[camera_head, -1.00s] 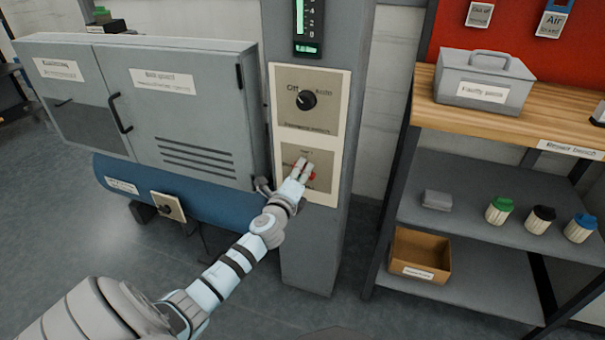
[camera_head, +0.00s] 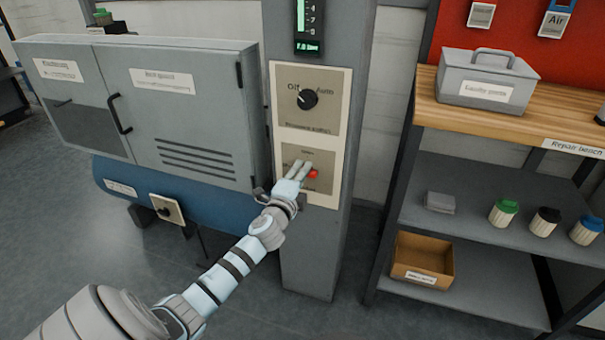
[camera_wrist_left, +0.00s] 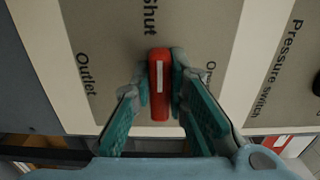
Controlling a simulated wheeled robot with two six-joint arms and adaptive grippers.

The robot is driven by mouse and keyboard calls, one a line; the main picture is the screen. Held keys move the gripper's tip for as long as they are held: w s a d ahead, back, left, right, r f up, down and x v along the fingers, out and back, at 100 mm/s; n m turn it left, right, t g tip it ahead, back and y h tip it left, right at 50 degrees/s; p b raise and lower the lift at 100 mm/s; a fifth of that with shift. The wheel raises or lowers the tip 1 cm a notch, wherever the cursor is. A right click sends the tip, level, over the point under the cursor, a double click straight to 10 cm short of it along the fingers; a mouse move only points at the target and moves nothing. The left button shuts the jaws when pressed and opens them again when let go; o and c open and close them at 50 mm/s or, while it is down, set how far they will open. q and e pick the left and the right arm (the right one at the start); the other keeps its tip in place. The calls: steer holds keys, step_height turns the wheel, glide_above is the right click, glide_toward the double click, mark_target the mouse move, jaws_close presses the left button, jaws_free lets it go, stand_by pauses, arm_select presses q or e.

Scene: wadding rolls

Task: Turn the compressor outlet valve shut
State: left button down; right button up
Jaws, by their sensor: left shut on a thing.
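The outlet valve has a red handle (camera_head: 313,173) on the lower beige plate (camera_head: 322,198) of the grey column. My left gripper (camera_head: 298,170) reaches it from the lower left and hides part of it. In the left wrist view, the red handle (camera_wrist_left: 160,100) stands between the two fingers (camera_wrist_left: 161,90), which are shut on its sides. Its white mark lies lengthwise, and its end points toward the word "Shut" at the top. "Open" is at the right, partly hidden, and "Outlet" at the left. My right gripper is not in view.
A pressure switch (camera_head: 307,98) with a black knob is just above the valve. A grey cabinet (camera_head: 190,90) and blue tank (camera_head: 215,200) stand left of the column. A repair bench (camera_head: 560,110) with a grey box (camera_head: 487,78) stands at the right.

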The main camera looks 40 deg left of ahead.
arm_select(q)
steer(key=shift+r, duration=0.1)
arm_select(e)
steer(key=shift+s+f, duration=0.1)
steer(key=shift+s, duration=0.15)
arm_select(q)
steer(key=c, duration=1.6)
jaws_free()
steer(key=shift+o, duration=0.2)
steer(key=shift+s+d, duration=0.1)
steer(key=shift+s, duration=0.05)
steer(key=v, duration=1.1)
steer(key=shift+s, duration=0.3)
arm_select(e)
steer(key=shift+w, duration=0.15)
arm_select(q)
steer(key=shift+d, duration=0.1)
